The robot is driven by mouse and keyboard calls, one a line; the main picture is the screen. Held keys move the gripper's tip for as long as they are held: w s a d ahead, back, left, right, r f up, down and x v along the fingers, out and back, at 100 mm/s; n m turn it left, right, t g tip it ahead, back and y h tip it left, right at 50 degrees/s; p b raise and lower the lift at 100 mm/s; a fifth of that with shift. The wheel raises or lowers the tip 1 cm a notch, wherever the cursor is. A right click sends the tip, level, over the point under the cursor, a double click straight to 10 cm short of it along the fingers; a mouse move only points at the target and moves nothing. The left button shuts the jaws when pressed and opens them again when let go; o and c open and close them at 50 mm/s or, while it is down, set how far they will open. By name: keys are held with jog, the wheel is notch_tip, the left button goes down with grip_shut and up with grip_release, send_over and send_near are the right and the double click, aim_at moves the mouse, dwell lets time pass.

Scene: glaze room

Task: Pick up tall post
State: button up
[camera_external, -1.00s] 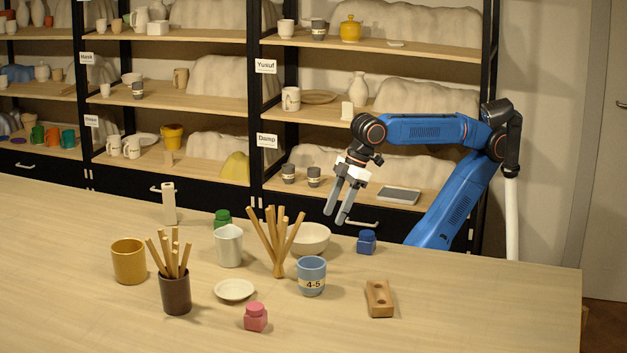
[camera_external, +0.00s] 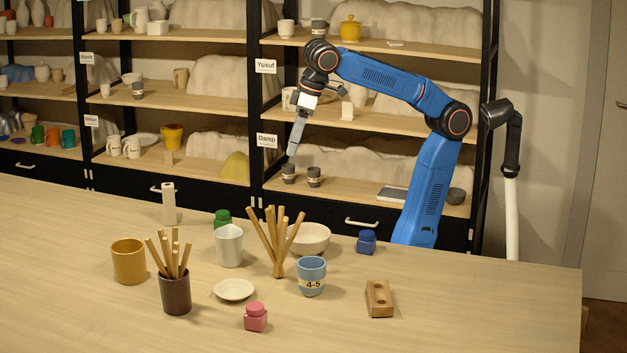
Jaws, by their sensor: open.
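A tall, narrow, pale post (camera_external: 169,205) stands upright on the table toward its far edge, left of the green jar. It is fully in sight with nothing touching it. My gripper (camera_external: 293,150) is up and to the right of the post, in front of the Damp shelf as the picture shows it. Its fingers point down and are seen nearly edge-on, so they overlap. The gripper is open and holds nothing. It is well apart from the post.
A green jar (camera_external: 222,218), white cup (camera_external: 228,246), bundle of upright sticks (camera_external: 277,245), bowl (camera_external: 312,238) and blue jar (camera_external: 366,242) stand right of the post. A mustard cup (camera_external: 129,262) and dark stick holder (camera_external: 175,295) are in front. The table's left side is clear.

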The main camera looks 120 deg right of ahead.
jog(key=w+d+r+m+g+h, duration=0.2)
jog(key=w+m, duration=0.5)
jog(key=w, duration=1.1)
jog(key=m+g+h, duration=0.1)
jog(key=m+g, duration=0.1)
jog(key=m, duration=0.5)
send_over(168, 187)
jog(key=s, duration=0.2)
notch_tip(168, 187, down, 6)
jog(key=shift+w+d+f+m, duration=0.15)
jog(key=shift+w+f+m, duration=0.2)
jog(key=shift+w, duration=0.2)
jog(key=shift+w+d+f+m, duration=0.1)
jog(key=shift+w+f+m, duration=0.2)
jog(key=shift+w, duration=0.2)
jog(key=shift+f, duration=2.65)
jog(key=shift+x, duration=3.65)
jog(key=shift+s+d, duration=0.1)
jog(key=shift+s, duration=0.05)
jog(key=shift+c, duration=0.3)
grip_shut()
